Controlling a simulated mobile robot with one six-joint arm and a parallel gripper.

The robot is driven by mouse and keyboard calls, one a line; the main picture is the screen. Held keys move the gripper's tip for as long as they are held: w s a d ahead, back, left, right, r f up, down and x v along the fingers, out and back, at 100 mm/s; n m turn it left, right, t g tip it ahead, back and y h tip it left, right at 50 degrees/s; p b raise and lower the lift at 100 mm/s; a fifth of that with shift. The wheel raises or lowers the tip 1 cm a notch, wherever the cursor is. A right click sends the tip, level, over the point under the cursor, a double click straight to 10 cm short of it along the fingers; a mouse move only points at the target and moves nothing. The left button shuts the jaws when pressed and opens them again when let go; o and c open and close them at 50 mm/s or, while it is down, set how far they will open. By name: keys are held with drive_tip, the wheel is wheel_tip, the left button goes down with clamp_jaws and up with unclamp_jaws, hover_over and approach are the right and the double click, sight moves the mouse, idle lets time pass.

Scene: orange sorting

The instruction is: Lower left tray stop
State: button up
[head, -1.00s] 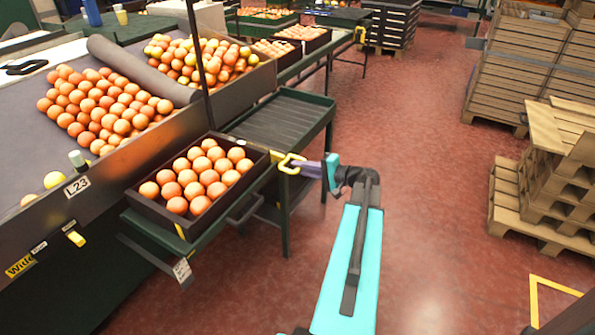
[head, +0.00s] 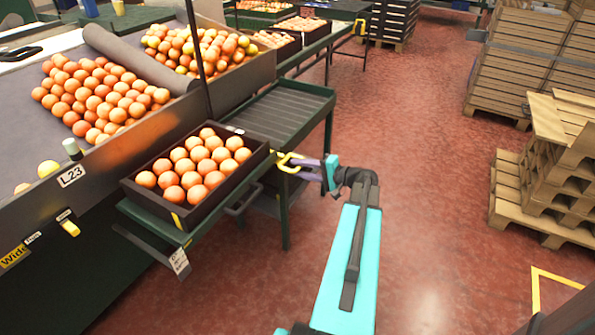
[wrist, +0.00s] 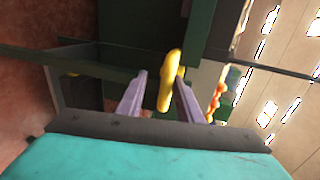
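The tray stop is a small yellow hooked piece (head: 290,162) at the right end of the packing stand, beside the dark crate (head: 160,207) of oranges. My gripper (head: 304,167), with purple fingers, is right at the stop from its right side. In the wrist view the yellow stop (wrist: 167,88) shows between the two fingers of my gripper (wrist: 160,76), closer to the right finger. The fingers stand apart, with a clear gap to the left finger. Whether the right finger touches the stop I cannot tell.
The crate rests on a green stand (head: 185,238). An empty ribbed green tray table (head: 285,110) stands behind it. Sloped bins of oranges (head: 105,95) are on the left. Wooden pallets (head: 560,165) stand at the right. The red floor between is clear.

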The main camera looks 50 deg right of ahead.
drive_tip(key=shift+r, duration=0.1)
drive_tip(key=shift+r, duration=0.1)
drive_tip(key=shift+s, duration=0.2)
drive_tip(key=v, duration=1.3)
drive_tip(key=shift+s+p, duration=0.15)
drive_tip(key=shift+p, duration=0.15)
